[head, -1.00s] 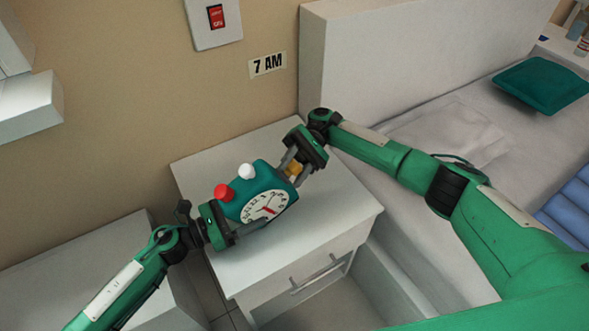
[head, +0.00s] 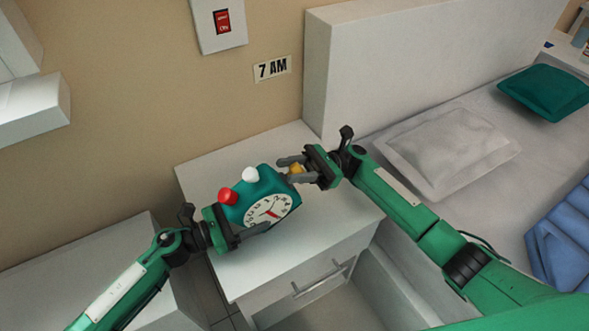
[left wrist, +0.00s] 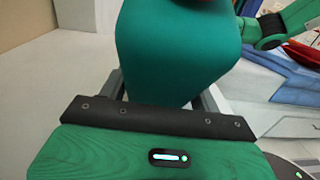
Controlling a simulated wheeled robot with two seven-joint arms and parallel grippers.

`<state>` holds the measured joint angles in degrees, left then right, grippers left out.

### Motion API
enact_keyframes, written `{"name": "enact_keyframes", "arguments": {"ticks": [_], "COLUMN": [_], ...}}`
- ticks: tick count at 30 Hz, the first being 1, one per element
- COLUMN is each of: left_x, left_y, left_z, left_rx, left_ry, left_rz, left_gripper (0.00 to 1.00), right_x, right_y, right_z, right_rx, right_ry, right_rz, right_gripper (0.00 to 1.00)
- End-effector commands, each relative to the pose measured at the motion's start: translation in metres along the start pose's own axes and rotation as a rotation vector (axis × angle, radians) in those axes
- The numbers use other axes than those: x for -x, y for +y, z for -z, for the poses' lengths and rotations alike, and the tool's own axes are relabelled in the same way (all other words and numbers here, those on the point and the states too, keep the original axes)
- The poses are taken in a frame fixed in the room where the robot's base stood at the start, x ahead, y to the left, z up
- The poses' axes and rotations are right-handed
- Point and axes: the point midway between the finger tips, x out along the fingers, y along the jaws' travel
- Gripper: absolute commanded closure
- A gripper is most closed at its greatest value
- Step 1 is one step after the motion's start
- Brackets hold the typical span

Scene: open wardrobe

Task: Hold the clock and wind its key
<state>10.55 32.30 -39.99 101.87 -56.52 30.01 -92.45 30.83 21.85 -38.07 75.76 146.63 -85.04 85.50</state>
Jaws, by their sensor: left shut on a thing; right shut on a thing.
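The teal alarm clock (head: 262,200) has a white dial with a red hand, and a red and a white knob on top. It is tilted above the white nightstand. My left gripper (head: 246,226) is shut on the clock's left side. In the left wrist view the clock's teal body (left wrist: 180,50) fills the space between the fingers of my left gripper (left wrist: 165,92). My right gripper (head: 292,170) is at the clock's right side, shut on the yellow key (head: 296,169), which is mostly hidden between the fingers.
The white nightstand (head: 325,215) lies beneath, with a handled drawer in front. A bed with pillows (head: 447,150) stands to the right. Behind is a beige wall with a "7 AM" sign (head: 272,68) and a red switch (head: 222,20).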

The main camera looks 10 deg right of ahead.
Motion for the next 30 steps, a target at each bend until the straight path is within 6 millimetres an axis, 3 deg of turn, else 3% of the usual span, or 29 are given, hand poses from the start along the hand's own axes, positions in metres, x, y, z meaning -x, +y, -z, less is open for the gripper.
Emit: {"name": "enact_keyframes", "arguments": {"ticks": [23, 24, 27, 30], "left_x": [-0.0019, -0.0019, -0.0018, -0.0013], "left_y": [-0.0008, -0.0008, -0.0006, -0.0004], "left_z": [-0.0042, -0.0042, -0.004, -0.0034], "left_rx": [-0.002, -0.002, -0.002, -0.002], "left_ry": [-0.008, -0.008, -0.007, -0.006], "left_rz": [0.003, 0.003, 0.003, 0.002], "left_gripper": [0.55, 0.55, 0.55, 0.55], "right_x": [-0.0015, -0.0015, -0.0011, -0.0008], "right_y": [-0.0009, -0.0009, -0.001, -0.0012], "right_z": [0.0019, 0.0019, 0.0015, 0.001], "right_rx": [-0.07, -0.07, -0.069, -0.068], "right_ry": [0.0, 0.0, 0.0, 0.0], "right_rz": [0.083, 0.083, 0.084, 0.084], "right_gripper": [0.87, 0.63, 0.43, 0.43]}}
